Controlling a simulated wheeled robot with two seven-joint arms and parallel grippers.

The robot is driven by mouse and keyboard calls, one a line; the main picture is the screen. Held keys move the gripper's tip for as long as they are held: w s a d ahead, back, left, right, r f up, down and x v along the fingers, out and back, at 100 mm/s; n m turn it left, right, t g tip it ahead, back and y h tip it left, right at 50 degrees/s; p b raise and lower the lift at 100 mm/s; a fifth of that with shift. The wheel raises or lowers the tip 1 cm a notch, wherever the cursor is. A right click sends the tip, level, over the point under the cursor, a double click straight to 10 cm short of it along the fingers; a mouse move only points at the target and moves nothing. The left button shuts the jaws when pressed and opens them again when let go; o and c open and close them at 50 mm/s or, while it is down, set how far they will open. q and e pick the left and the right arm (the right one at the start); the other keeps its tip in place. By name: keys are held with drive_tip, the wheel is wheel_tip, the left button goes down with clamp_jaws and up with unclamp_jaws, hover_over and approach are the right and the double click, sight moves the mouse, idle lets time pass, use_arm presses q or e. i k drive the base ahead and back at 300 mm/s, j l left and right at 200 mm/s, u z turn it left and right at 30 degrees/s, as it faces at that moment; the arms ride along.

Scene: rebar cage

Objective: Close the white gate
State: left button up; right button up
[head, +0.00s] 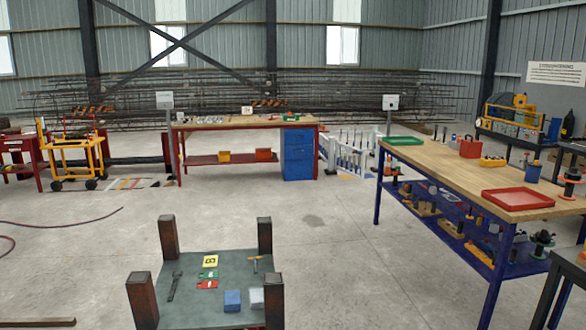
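A white picket gate or fence (346,157) stands on the floor at the back, just right of the blue drawer cabinet. It is small and far away in the head view, and its right part is close to the post of a sign. I cannot tell which panel swings or how far it is open. Neither of my grippers is in view.
A grey low platform with dark corner posts (190,291) stands close in front, bearing small tools. A long wood-topped workbench (440,163) with blue legs is on the right. A red-legged workbench (245,123) is at the back. Open concrete floor (310,210) lies between.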

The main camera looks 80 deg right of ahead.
sight(347, 160)
drive_tip(key=z, duration=3.45)
